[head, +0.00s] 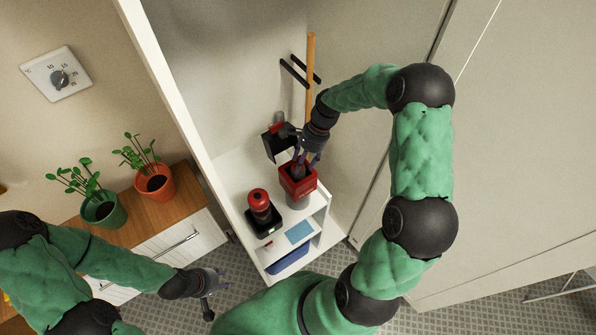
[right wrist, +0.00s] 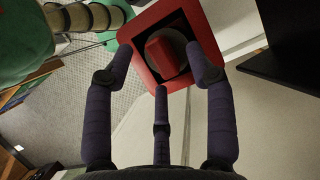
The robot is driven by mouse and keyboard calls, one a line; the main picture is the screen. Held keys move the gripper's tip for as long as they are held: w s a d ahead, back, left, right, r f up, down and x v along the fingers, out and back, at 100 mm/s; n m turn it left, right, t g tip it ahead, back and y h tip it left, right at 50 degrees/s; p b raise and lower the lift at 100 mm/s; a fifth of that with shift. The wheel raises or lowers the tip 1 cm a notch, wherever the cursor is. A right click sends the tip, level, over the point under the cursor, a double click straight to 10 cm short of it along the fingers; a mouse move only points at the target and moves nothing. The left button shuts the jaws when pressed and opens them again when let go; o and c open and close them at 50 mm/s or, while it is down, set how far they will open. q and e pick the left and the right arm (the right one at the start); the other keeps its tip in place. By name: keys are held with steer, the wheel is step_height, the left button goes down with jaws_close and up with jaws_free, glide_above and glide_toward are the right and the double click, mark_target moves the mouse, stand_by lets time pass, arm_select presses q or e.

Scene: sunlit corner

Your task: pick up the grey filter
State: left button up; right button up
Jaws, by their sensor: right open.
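A red square-rimmed housing (head: 298,183) stands on the white shelf unit, with a grey cylinder (head: 297,202) below it. The right wrist view shows the red rim (right wrist: 138,33) around a grey rounded part (right wrist: 184,45) with a red piece on it. This may be the grey filter; I cannot tell for sure. My right gripper (head: 304,163) is right above the housing, pointing down. In the right wrist view its spread fingers (right wrist: 160,62) are open and empty, overlapping the near side of the rim. My left gripper (head: 215,282) is low at the left, apart from the shelf, fingers spread and empty.
On the white shelf unit (head: 232,186) a red and black device (head: 260,206) stands left of the housing. A black bracket (head: 277,143) is behind, beside a wooden handle (head: 310,80). Two potted plants stand on the wooden cabinet (head: 180,190). A white partition rises between.

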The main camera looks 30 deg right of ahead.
steer(key=shift+x, duration=0.85)
steer(key=shift+w, duration=0.1)
steer(key=shift+c, duration=0.3)
jaws_close()
steer(key=shift+d+r, duration=0.1)
steer(key=shift+r, duration=0.05)
